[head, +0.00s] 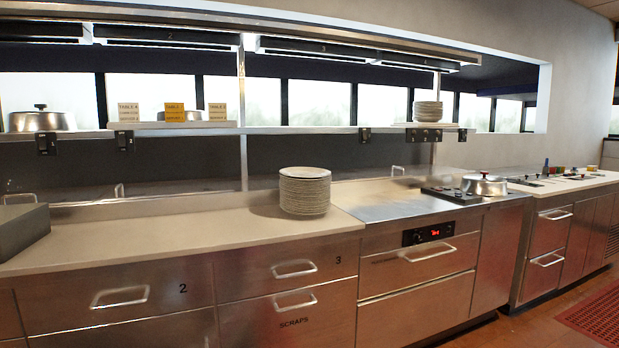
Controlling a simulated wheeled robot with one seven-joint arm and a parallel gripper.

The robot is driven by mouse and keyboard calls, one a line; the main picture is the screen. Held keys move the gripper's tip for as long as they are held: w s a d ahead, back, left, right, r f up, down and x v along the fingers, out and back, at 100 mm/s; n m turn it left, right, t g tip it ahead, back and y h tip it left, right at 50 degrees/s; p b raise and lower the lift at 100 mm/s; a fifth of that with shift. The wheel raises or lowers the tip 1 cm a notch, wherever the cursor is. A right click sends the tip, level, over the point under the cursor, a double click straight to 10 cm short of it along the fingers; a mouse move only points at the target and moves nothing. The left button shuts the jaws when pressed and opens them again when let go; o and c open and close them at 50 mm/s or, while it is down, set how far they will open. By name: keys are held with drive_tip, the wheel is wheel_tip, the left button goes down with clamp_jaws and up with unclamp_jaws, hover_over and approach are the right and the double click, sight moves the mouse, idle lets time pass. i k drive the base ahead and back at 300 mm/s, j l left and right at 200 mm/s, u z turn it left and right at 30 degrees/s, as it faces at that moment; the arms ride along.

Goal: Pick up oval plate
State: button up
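A tall stack of pale plates (304,192) stands on the beige counter, left of the steel cooktop. The top plate (305,172) looks round or slightly oval; its exact shape is hard to tell from this angle. A second, shorter stack of plates (428,111) sits on the raised shelf at the right. I cannot tell which stack holds the oval plate. My gripper is not in view.
The counter (130,238) left of the stack is mostly clear, with a grey box (20,232) at the far left. Drawers with protruding handles (295,269) line the front. A red mat (598,315) lies on the floor.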

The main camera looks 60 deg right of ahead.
sight(298, 173)
drive_tip(key=z, duration=2.2)
drive_tip(key=i+l, duration=0.1)
drive_tip(key=l, duration=0.15)
drive_tip(key=i+l, duration=0.15)
drive_tip(key=l+u, duration=0.05)
